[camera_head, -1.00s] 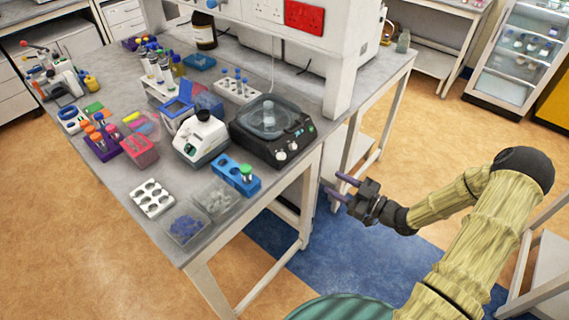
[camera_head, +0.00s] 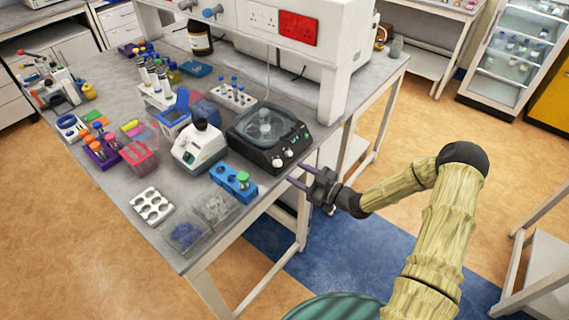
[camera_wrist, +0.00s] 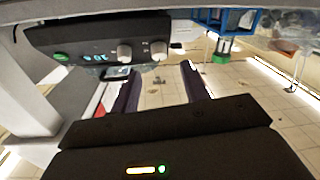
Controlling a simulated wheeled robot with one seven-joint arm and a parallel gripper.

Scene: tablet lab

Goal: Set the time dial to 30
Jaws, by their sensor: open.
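The black device (camera_head: 252,143) with a clear round lid stands at the table's right edge. Its front panel has two pale dials, one left (camera_head: 277,163) and one right (camera_head: 289,153), plus small buttons and a green spot. The wrist view shows the panel (camera_wrist: 85,38) upside down, with the dials (camera_wrist: 124,52) and (camera_wrist: 158,49) side by side. I cannot read their labels or settings, nor tell which is the time dial. My gripper (camera_head: 298,175) is open and empty, just off the table edge in front of the panel. Its purple fingers (camera_wrist: 158,72) point toward the dials, apart from them.
A white-and-black instrument (camera_head: 197,147) is behind that rack. The shelf post (camera_head: 340,85) rises beside the device. Clear boxes (camera_head: 186,234) lie near the front corner.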

